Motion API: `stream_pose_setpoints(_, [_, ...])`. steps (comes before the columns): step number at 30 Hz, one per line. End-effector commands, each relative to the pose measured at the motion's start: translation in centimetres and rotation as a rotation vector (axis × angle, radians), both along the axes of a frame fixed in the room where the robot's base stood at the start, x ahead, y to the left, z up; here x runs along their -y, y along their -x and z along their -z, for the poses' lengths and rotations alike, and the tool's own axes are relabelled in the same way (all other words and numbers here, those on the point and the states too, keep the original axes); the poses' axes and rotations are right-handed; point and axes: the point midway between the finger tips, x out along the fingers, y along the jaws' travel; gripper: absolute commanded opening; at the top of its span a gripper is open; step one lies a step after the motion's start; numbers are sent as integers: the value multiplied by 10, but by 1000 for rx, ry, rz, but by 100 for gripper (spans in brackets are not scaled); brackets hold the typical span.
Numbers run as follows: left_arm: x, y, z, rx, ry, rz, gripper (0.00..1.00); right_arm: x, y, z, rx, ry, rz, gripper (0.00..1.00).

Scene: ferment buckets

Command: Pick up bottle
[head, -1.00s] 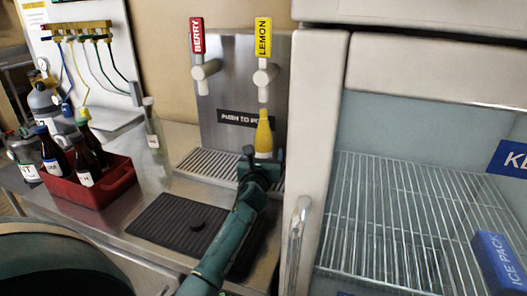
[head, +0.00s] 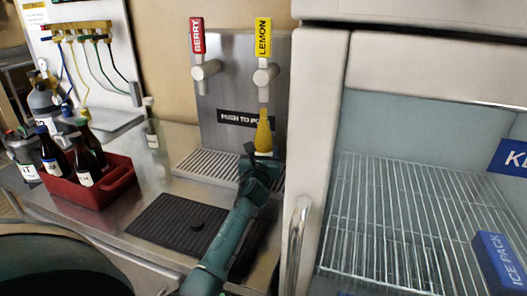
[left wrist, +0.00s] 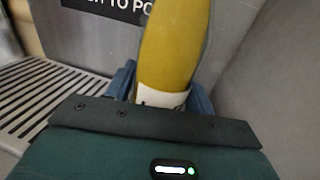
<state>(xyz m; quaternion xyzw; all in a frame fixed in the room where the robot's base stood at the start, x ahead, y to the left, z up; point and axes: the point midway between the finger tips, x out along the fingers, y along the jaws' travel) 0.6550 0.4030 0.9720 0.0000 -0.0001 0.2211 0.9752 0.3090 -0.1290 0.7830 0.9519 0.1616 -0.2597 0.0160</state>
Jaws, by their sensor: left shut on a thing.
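A bottle filled with yellow liquid (head: 264,134) stands upright under the lemon tap (head: 265,75) at the dispenser. It has a white label low on its body, and it also shows large in the left wrist view (left wrist: 172,45). My left gripper (head: 255,168) is shut on this bottle near its lower part, with a finger on each side. The gripper hides the bottle's base, so I cannot tell whether it touches the drip grate (head: 205,165). My right gripper is not in view.
A berry tap (head: 204,70) is left of the lemon tap. A clear bottle (head: 151,125) stands on the counter. A red carrier (head: 118,180) holds dark bottles at left. A black mat (head: 180,224) lies in front. The glass-door fridge (head: 320,150) closes off the right.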

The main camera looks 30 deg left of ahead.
Motion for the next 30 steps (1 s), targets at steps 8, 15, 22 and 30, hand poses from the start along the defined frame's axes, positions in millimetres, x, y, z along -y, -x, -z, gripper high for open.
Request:
stream_pose_setpoints(8, [0,0,-3,5,-3,1,8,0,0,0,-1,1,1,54])
stream_pose_setpoints(15, [0,0,-5,5,-3,1,5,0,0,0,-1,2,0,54])
stream_pose_setpoints(22, [1,2,-20,5,-4,2,5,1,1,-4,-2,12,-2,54])
stream_pose_setpoints(30, [23,49,-18,4,-4,4,5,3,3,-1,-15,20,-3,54])
